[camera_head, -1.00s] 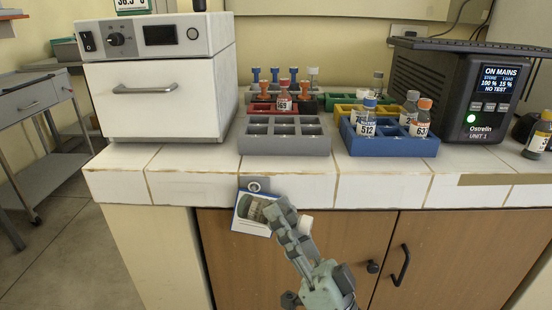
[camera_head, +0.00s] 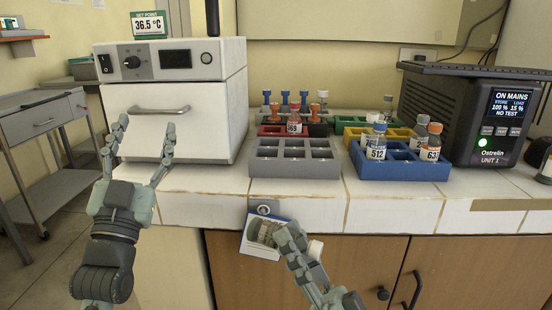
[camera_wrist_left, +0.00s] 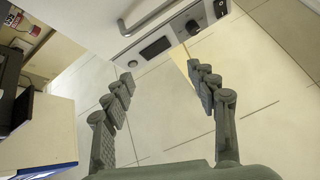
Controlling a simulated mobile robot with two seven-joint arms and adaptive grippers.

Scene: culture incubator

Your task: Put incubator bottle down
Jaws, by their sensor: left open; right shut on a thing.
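My right gripper (camera_head: 284,236) is shut on a bottle in front of the counter's front edge. The fingers hide much of the bottle; a white cap (camera_head: 315,249) shows just right of them. My left gripper (camera_head: 146,128) is open and empty, fingers pointing up, in front of the white incubator (camera_head: 170,115). In the left wrist view the open fingers (camera_wrist_left: 159,73) have nothing between them, and the incubator's handle (camera_wrist_left: 150,14) shows beyond. The incubator door is closed, and its set-point sign reads 36.5 °C.
A grey rack (camera_head: 293,171) with empty compartments stands on the counter. A blue rack (camera_head: 430,172) with several bottles is to its right. Red and yellow (camera_head: 350,121) racks stand behind. A black power unit (camera_head: 465,110) is at right. A card (camera_head: 252,246) hangs at the counter front.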

